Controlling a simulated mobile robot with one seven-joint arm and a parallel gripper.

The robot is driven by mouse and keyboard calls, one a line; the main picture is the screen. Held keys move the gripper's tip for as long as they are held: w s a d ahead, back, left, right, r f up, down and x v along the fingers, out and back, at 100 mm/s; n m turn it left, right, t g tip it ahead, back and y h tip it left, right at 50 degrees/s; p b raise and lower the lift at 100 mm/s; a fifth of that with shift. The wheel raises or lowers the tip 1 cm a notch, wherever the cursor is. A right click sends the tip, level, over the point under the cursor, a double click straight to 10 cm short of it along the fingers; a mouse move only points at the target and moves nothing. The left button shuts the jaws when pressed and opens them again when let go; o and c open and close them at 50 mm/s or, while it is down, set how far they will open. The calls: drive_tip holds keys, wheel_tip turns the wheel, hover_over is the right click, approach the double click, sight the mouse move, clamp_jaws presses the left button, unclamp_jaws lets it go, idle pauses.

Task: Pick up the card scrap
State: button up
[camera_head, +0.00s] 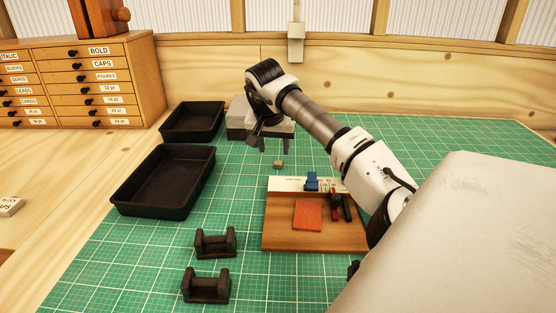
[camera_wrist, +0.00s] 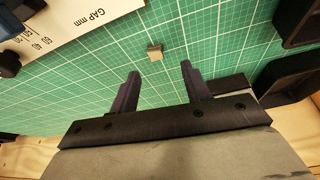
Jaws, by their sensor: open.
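The card scrap (camera_head: 278,163) is a small tan block-like piece lying on the green cutting mat (camera_head: 250,280), just behind the wooden gauge board. It also shows in the wrist view (camera_wrist: 155,52), just beyond the fingertips and roughly between their lines. My gripper (camera_head: 270,147) is open and empty above the mat, near the scrap. In the wrist view, its two dark fingers (camera_wrist: 160,70) stand apart with bare mat between them. Nothing hides the scrap in either view.
A wooden board (camera_head: 285,241) with a gap scale, a blue slider and a red-orange square lies in front. Two black trays (camera_head: 165,205) (camera_head: 192,137) stand left. Two dark cradles (camera_head: 215,243) (camera_head: 206,287) stand front left.

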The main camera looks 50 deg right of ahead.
sight(278, 163)
drive_tip(key=shift+s+p+x, duration=0.15)
drive_tip(key=shift+p+x, duration=0.35)
drive_tip(key=shift+x, duration=0.95)
drive_tip(key=shift+s+p+x, duration=0.2)
drive_tip(key=shift+p+x, duration=0.25)
drive_tip(key=shift+x, duration=1)
drive_tip(key=shift+d, duration=0.1)
clamp_jaws()
